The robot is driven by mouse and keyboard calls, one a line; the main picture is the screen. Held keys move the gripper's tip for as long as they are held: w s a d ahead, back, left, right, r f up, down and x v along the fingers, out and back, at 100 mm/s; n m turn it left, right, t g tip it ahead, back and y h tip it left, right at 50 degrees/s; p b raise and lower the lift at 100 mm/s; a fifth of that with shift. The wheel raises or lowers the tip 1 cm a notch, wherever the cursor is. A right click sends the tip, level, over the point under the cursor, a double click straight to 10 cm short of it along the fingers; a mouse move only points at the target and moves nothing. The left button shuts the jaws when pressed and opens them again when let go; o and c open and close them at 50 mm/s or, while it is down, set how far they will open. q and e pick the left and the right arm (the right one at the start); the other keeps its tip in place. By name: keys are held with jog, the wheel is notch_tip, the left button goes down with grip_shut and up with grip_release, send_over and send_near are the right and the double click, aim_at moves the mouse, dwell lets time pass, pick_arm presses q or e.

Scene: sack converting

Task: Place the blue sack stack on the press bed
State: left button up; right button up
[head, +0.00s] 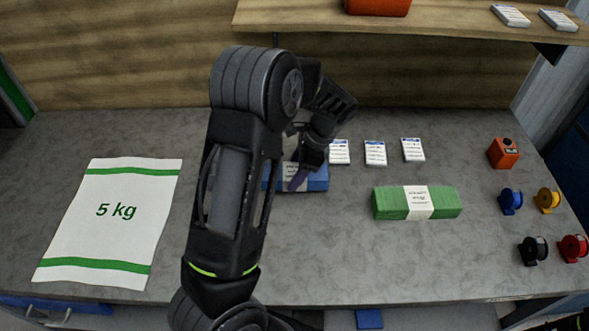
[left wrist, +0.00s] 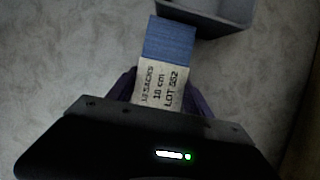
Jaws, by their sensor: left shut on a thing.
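The blue sack stack (head: 318,183) has a white paper band and is partly hidden behind my left arm in the head view. My left gripper (head: 303,172) is shut on it at the band. In the left wrist view the blue stack (left wrist: 169,42) sticks out beyond the gripper (left wrist: 165,90), with printed text on its band. I cannot tell whether the stack rests on the bench or is slightly above it. I cannot make out a press bed in either view.
A green banded stack (head: 388,203) lies right of the blue one, with white label cards (head: 375,153) behind. Coloured spools (head: 510,201) and an orange box (head: 503,153) stand at right. A 5 kg sack (head: 115,240) lies flat at left. A grey open container (left wrist: 205,12) shows in the wrist view.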

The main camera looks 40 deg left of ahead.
pick_arm(q)
jog(key=shift+w+a, duration=0.6)
jog(key=shift+w, duration=0.15)
jog(key=shift+w+a+f+b, duration=0.1)
jog(key=shift+w+f+b, duration=0.05)
jog(key=shift+f+b, duration=0.7)
jog(key=shift+r, duration=0.1)
jog(key=o, duration=1.7)
jog(key=shift+c, duration=0.2)
jog(key=p+v, duration=0.8)
jog(key=v, duration=0.3)
jog(key=shift+r+p, duration=0.2)
jog(key=shift+p, duration=0.1)
jog(key=shift+w+d+r, duration=0.1)
jog(key=shift+d+r, duration=0.1)
jog(key=shift+r, duration=0.05)
